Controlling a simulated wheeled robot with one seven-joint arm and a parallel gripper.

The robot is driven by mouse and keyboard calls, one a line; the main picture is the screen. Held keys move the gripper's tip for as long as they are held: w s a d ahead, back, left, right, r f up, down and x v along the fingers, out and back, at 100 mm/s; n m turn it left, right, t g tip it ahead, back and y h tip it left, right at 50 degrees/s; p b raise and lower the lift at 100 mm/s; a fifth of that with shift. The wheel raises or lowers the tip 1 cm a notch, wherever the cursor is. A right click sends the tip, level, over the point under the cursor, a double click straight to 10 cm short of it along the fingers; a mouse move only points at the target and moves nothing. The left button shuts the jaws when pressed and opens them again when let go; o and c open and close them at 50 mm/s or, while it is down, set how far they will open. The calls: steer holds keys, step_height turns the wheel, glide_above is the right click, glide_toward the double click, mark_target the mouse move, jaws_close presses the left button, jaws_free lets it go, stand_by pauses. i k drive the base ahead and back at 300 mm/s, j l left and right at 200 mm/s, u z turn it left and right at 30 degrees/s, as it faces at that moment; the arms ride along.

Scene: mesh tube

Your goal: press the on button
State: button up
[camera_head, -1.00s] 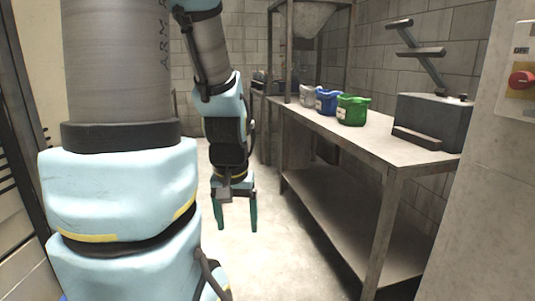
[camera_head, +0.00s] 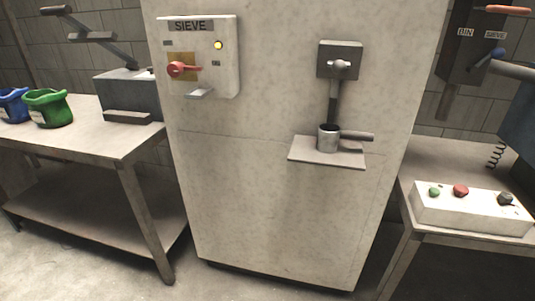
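A white control box (camera_head: 470,215) sits on the table at the right. On its top are a green button (camera_head: 434,191), a red button (camera_head: 460,190) and a black knob (camera_head: 506,199). Their labels are too small to read. A white panel (camera_head: 228,75) marked SIEVE is on the pale cabinet in the middle. It has a red rotary switch (camera_head: 180,69) and a yellow lamp (camera_head: 218,45) that looks lit. My gripper and arm are not in view now.
A metal cup (camera_head: 328,138) with a handle stands on a small shelf (camera_head: 310,155) jutting from the cabinet (camera_head: 265,200). A table (camera_head: 110,140) at left bears green (camera_head: 47,108) and blue (camera_head: 12,104) containers and a grey machine (camera_head: 130,100). Floor is clear at lower left.

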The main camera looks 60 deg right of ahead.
mark_target(434, 192)
steer(key=z, duration=1.4)
steer(key=l+z, duration=0.1)
steer(key=z, duration=0.4)
steer(key=l+z, duration=0.1)
steer(key=z, duration=0.4)
steer(key=i+z, duration=0.1)
steer(key=z, duration=0.35)
steer(key=i+l+z, duration=0.1)
steer(key=z, duration=0.4)
